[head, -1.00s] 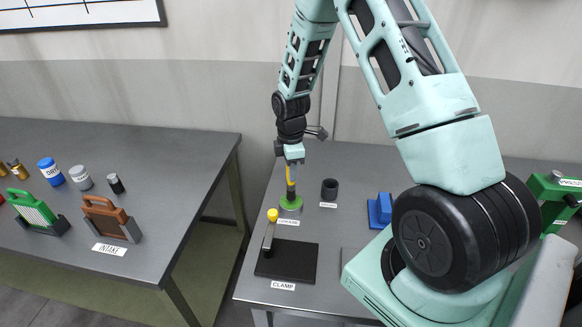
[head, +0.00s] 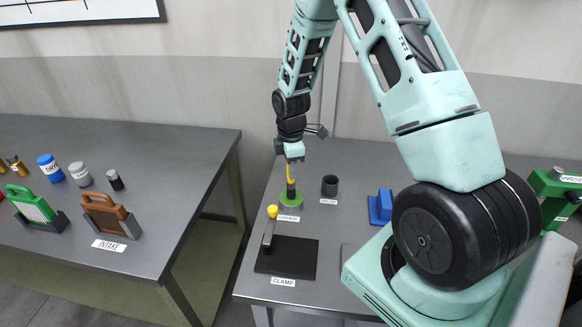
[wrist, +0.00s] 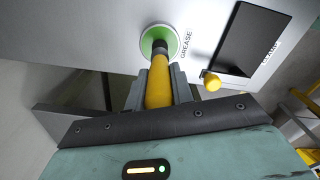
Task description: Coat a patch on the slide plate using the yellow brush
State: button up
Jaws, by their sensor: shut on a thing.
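My gripper (head: 292,160) is shut on the yellow brush (head: 290,174) and holds it roughly upright, bristles down. The brush's yellow handle (wrist: 159,82) shows between the fingers in the wrist view. Its dark lower end is at the green grease pot (head: 290,203), which also shows in the wrist view (wrist: 172,36); I cannot tell how deep the bristles sit. No slide plate can be clearly identified. The clamp (head: 300,258), a black plate with a yellow-knobbed lever, stands in front of the pot; no separate part is visible on it.
A dark cup (head: 329,186) and a blue block (head: 381,207) stand right of the pot. My arm hides much of the right bench. The left table (head: 185,165) holds a brown-handled item (head: 104,212), a green one (head: 35,205) and several small containers. A floor gap separates the tables.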

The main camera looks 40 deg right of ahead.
jog(key=shift+f, duration=0.5)
dwell(1.2)
jog(key=shift+r+p, duration=2.4)
jog(key=shift+r, duration=1.15)
